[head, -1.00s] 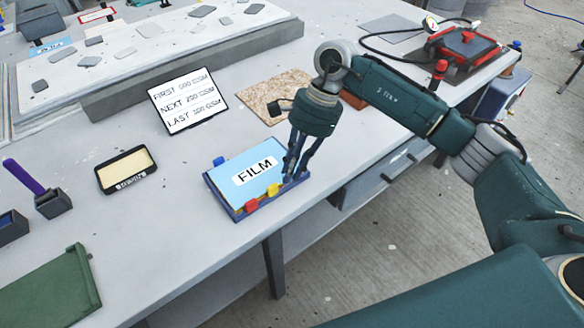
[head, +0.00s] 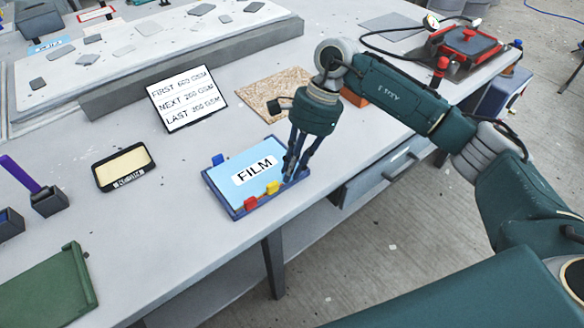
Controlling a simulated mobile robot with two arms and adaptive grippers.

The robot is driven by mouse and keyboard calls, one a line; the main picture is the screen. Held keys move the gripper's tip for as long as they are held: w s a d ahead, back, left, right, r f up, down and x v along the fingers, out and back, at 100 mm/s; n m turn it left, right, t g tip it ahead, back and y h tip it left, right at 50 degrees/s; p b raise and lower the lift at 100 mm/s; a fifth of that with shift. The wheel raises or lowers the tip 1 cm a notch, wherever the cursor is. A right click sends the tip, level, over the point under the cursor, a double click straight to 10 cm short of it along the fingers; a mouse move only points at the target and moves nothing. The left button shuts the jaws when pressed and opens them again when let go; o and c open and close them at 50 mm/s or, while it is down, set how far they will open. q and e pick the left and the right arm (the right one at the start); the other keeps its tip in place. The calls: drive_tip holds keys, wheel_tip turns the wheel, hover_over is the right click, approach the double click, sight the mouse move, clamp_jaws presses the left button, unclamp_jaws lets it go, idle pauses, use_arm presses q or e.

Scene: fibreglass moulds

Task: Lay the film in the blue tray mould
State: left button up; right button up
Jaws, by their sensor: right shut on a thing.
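The film (head: 228,176) is a light-blue sheet or stack with a white "FILM" label, lying flat in a shallow dark-blue holder (head: 238,216) near the table's front edge. Red, yellow and blue tabs show along its edges. My right gripper (head: 289,178) points down at the right edge of the film. Its fingers are shut there on the film's edge; the exact grip is too small to see. My left gripper is out of view. I cannot pick out a separate blue tray mould for certain.
A sign (head: 187,98) listing GSM layers stands behind the film. A chipboard piece (head: 272,93), a black-framed yellow pad (head: 123,165), a green panel (head: 48,290) and a red-black device (head: 465,45) are around.

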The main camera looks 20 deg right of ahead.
drive_tip(key=o, duration=0.9)
drive_tip(key=shift+d+r, duration=0.1)
drive_tip(key=shift+r, duration=0.15)
drive_tip(key=v, duration=1.1)
drive_tip(key=shift+w+d+r, duration=0.1)
drive_tip(key=shift+d+r, duration=0.05)
drive_tip(key=shift+r, duration=0.1)
drive_tip(key=shift+f, duration=0.1)
